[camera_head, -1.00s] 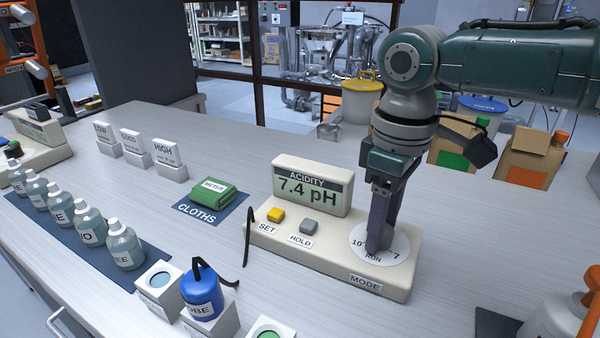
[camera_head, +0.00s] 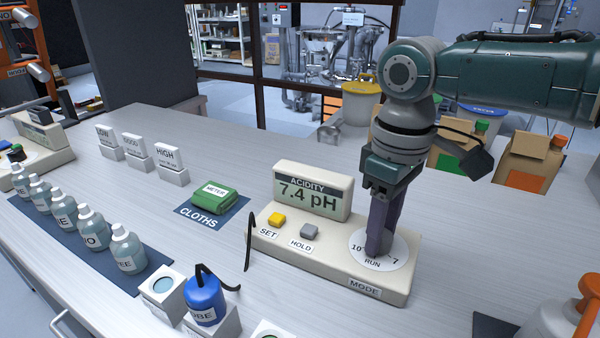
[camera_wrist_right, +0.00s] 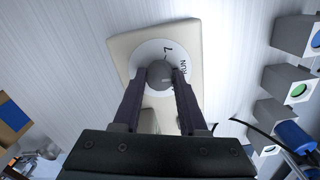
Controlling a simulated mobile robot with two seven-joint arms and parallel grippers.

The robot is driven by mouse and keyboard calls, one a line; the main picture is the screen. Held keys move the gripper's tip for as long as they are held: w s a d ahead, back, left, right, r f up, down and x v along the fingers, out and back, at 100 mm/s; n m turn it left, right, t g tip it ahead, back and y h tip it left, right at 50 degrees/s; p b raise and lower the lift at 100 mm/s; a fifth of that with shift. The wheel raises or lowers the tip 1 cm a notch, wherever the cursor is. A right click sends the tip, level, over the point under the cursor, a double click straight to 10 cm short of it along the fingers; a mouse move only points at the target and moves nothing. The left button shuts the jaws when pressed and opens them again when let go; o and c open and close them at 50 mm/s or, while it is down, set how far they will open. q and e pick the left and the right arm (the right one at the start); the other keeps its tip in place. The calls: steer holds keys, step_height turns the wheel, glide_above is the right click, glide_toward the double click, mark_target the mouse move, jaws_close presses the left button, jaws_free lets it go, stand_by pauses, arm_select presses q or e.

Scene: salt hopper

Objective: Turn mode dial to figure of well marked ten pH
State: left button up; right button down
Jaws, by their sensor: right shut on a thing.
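The mode dial sits on a white disc (camera_head: 398,251) marked 10, RUN and 7, at the right end of the cream acidity meter (camera_head: 322,262). The meter's display (camera_head: 312,191) reads 7.4 pH. My right gripper (camera_head: 376,250) points down at the dial, and its fingers hide the knob in the head view. In the right wrist view the round grey knob (camera_wrist_right: 160,73) is between the fingertips, which are shut on it. I cannot tell for certain which figure the dial points to. Small wells, one with a pale blue disc (camera_head: 163,284), stand at the front; their labels are unreadable. My left gripper is not in view.
Yellow SET (camera_head: 276,219) and grey HOLD (camera_head: 309,231) buttons are left of the dial. A blue probe (camera_head: 203,300) with a black cable stands in front. Several bottles (camera_head: 93,229) line the left, and a green meter cloth (camera_head: 214,197) lies behind.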

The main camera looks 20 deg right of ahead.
steer(key=shift+a+r+m+p, duration=0.1)
steer(key=shift+r+m+p, duration=0.15)
steer(key=shift+m+p, duration=0.95)
steer(key=m+p, duration=0.1)
steer(key=m, duration=0.1)
steer(key=shift+m+p, duration=0.35)
steer(key=shift+m, duration=0.05)
steer(key=m+p, duration=0.1)
steer(key=m, duration=0.2)
steer(key=shift+f+m+p, duration=0.15)
steer(key=shift+m+p, duration=0.2)
steer(key=shift+m, duration=0.95)
steer(key=shift+p, duration=0.3)
steer(key=shift+c, duration=2.2)
jaws_free()
